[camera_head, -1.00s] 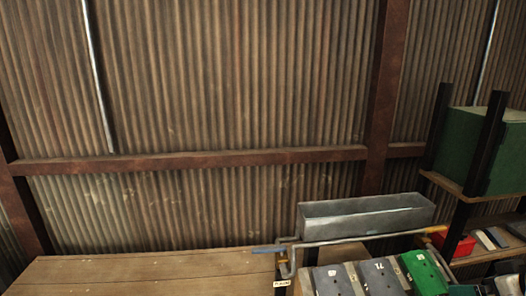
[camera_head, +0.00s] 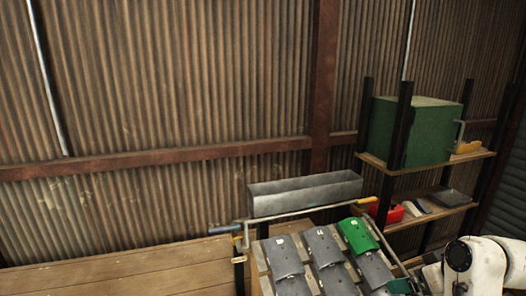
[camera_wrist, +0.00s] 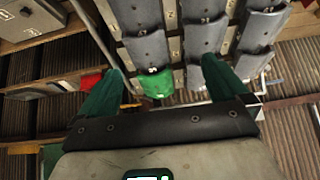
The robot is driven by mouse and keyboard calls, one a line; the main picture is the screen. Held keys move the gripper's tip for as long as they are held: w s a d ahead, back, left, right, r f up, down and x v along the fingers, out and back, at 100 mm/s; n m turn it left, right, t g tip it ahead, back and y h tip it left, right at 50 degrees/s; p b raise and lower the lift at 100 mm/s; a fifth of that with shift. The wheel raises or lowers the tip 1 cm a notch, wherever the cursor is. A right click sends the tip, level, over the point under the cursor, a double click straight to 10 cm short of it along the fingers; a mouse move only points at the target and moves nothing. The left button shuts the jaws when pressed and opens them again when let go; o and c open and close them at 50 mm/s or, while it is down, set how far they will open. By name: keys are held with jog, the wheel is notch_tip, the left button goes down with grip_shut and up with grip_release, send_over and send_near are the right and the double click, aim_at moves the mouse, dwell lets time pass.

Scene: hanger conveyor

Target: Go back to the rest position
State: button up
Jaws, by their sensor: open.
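My gripper (camera_wrist: 160,90) shows in the wrist view with its two green fingers spread wide apart. It is open and nothing is between the fingers. Behind the fingers, some way off, is a rack of hanging grey pieces (camera_wrist: 150,50) with one green piece (camera_wrist: 157,83). In the head view the same kind of grey pieces (camera_head: 323,247) and a green piece (camera_head: 357,235) sit on a sloped rack at the lower middle.
A long grey metal trough (camera_head: 305,195) stands behind the rack, with a pipe rail (camera_head: 300,211) in front. A shelf (camera_head: 430,160) at right holds a green box (camera_head: 420,132) and a red bin (camera_head: 386,212). A bare wooden table (camera_head: 120,275) lies at left, before a corrugated wall.

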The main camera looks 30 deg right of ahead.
jog(key=s+a+f+g+y+b, duration=0.2)
jog(key=s+a+f+g+b, duration=0.15)
jog(key=a+f, duration=1.35)
jog(key=s+a+f+n+g+b, duration=0.1)
jog(key=s+a+f+g, duration=0.1)
jog(key=s+a+f, duration=0.6)
jog(key=shift+s+a+f+n+g+h, duration=0.2)
jog(key=shift+s+f+n+g+h, duration=0.15)
jog(key=shift+s, duration=0.75)
